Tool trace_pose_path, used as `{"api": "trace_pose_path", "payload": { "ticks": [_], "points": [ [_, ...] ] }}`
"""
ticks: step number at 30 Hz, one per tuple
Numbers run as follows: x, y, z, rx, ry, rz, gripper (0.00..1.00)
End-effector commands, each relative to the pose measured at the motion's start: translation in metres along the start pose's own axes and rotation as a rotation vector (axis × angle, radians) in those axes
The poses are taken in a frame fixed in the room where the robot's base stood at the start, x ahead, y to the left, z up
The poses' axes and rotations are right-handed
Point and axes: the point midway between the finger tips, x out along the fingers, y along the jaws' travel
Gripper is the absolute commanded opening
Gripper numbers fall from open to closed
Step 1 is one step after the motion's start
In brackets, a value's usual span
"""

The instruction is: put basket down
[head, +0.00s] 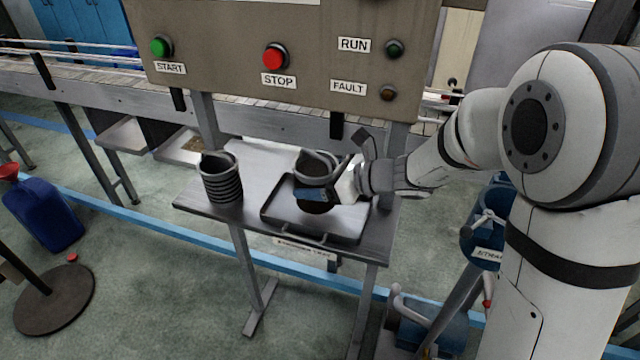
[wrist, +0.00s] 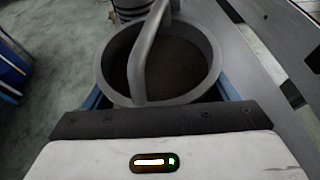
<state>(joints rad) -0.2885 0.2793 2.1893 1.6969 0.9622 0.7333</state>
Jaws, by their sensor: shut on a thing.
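The basket (head: 316,163) is a dark grey round container with an arched handle, over the tray on the small metal table. My gripper (head: 314,193) reaches it from the right, its blue fingers closed around the basket's side. In the wrist view the basket (wrist: 116,66) shows its open rim, dark inside and handle, with blue finger parts at both sides. The basket looks upright. I cannot tell whether its bottom touches the tray (head: 278,212).
A dark ribbed cylinder (head: 221,180) stands at the table's left. The table (head: 262,160) has bare room between it and the tray. A control panel (head: 225,40) with START and STOP buttons hangs behind and above. A blue jug (head: 45,215) stands on the floor at left.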

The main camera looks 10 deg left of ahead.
Motion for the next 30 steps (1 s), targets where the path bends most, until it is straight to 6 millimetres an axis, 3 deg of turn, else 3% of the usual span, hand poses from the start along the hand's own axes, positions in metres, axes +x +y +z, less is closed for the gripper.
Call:
{"api": "trace_pose_path", "payload": {
  "ticks": [5,12,23,24,30],
  "points": [
    [0.002,-0.013,-0.001,0.001,0.000,-0.002,0.47],
    [0.014,-0.011,-0.032,0.002,-0.001,-0.001,0.47],
    [0.016,-0.011,-0.037,0.000,-0.001,-0.002,0.47],
    [0.015,-0.011,-0.035,0.001,-0.001,-0.002,0.84],
    [0.015,-0.011,-0.035,0.001,0.000,-0.002,1.00]
  ]
}}
